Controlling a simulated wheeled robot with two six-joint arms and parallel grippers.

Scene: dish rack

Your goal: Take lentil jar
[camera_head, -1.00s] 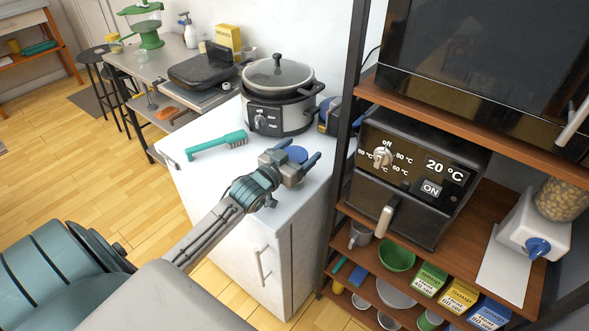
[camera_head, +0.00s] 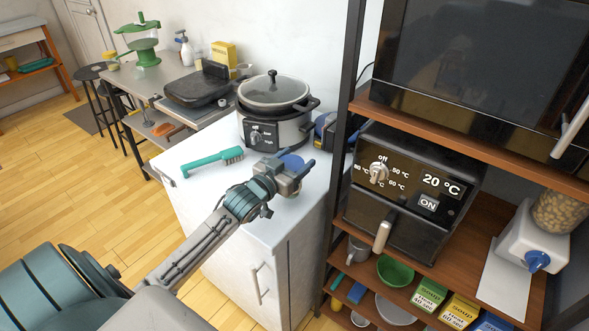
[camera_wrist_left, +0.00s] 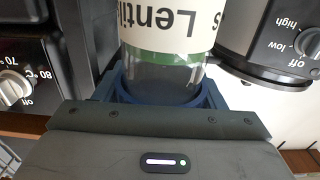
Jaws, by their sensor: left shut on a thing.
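The lentil jar shows in the left wrist view (camera_wrist_left: 170,35) as a clear jar with a white label that reads "Lentils" upside down. My left gripper (camera_head: 290,168) is shut on the jar, one finger on each side, over the white counter in front of the slow cooker. I cannot tell whether the jar touches the counter. My right gripper is in neither view.
The slow cooker (camera_head: 273,112) stands just behind the jar. A teal brush (camera_head: 212,160) lies to the left on the white counter (camera_head: 215,182). A shelf post (camera_head: 345,105) and the black oven (camera_head: 412,185) are close on the right.

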